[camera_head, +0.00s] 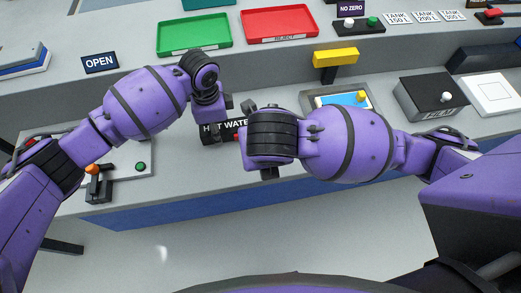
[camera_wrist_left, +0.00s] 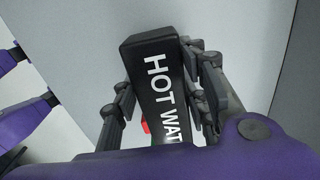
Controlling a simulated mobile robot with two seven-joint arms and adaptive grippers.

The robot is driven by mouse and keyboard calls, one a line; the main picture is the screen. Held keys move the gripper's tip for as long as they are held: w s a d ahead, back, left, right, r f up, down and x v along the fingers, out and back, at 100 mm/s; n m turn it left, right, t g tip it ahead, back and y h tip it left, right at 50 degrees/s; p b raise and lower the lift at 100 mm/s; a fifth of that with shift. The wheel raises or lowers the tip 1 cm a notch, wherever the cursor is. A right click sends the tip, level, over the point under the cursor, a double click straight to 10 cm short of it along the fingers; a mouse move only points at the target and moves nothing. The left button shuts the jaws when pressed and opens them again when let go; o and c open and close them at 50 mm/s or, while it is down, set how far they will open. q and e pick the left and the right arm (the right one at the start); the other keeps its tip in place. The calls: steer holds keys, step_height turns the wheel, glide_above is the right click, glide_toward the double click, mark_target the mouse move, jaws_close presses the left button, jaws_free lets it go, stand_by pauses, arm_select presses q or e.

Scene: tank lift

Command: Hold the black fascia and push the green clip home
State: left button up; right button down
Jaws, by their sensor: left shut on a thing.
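A small red part (camera_head: 237,136) shows by the fascia.
A panel with an orange-topped lever (camera_head: 92,170) and a green button (camera_head: 140,166) is at left. Green and red trays (camera_head: 279,22) sit on the shelf behind.

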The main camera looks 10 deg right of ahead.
steer(key=shift+s+r, duration=0.15)
steer(key=shift+r, duration=0.15)
arm_select(q)
steer(key=o, duration=1)
steer(key=shift+o, duration=0.2)
steer(key=shift+r, duration=0.1)
